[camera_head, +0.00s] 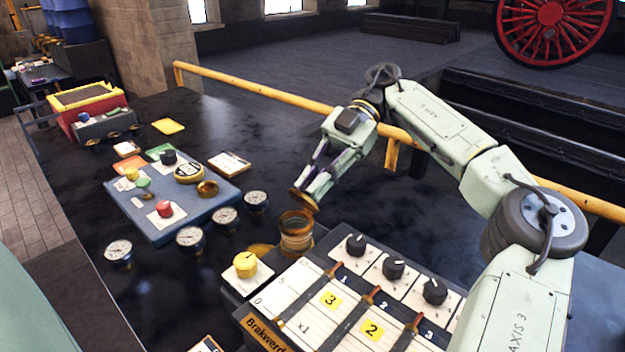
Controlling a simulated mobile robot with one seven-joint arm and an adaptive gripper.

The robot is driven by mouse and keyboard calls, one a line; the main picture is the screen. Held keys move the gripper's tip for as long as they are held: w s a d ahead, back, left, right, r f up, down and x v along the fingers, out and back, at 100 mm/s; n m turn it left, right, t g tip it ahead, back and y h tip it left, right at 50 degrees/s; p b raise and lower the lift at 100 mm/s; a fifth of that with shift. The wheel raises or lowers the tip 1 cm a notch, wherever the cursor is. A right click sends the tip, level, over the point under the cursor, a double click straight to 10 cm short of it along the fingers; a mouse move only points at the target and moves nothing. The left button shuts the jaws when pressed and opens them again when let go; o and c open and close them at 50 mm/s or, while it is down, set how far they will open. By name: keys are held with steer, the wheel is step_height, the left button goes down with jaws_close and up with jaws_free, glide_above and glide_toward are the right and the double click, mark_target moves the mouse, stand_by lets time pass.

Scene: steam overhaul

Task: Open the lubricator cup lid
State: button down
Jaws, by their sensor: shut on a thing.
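The lubricator cup (296,240) is a brass-coloured, round cup at the back left corner of the slider panel. A brass disc, which looks like its lid (302,200), is tilted just above the cup's rim. My gripper (309,189) reaches down from the upper right and is shut on this lid. The cup's mouth shows below the lid. Whether lid and cup still touch at a hinge I cannot tell.
The slider panel (300,303) has several black knobs and a yellow knob (245,264) close to the cup. Several gauges (190,238) stand left, beside a blue-grey board (143,221) with buttons. A yellow rail (255,87) runs behind. The dark table behind the cup is clear.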

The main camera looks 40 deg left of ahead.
steer(key=c, duration=1.6)
jaws_free()
steer(key=shift+o, duration=0.2)
